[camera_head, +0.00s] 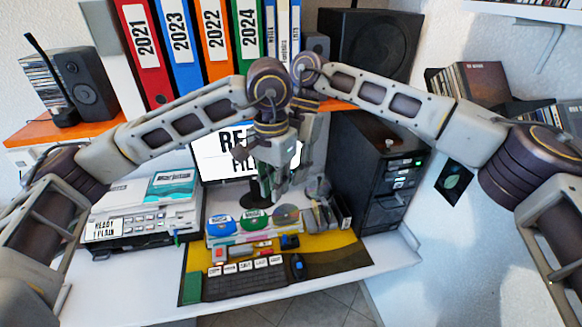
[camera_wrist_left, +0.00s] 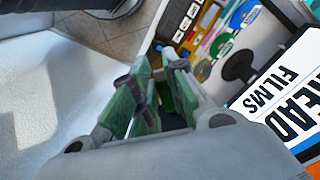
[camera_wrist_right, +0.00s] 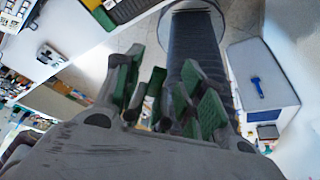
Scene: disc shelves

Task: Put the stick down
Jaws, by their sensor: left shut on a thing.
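My left gripper (camera_head: 268,188) hangs over the desk in front of the monitor. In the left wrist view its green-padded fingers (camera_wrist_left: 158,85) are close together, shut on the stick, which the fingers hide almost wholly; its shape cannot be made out. My right gripper (camera_wrist_right: 160,85) shows its green pads spread apart, open, with nothing seen between them. In the head view the right forearm comes down close beside the left one and partly behind it.
The desk (camera_head: 130,285) has bare white surface at its front left. A printer (camera_head: 140,215) is left, a black computer tower (camera_head: 385,175) right.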

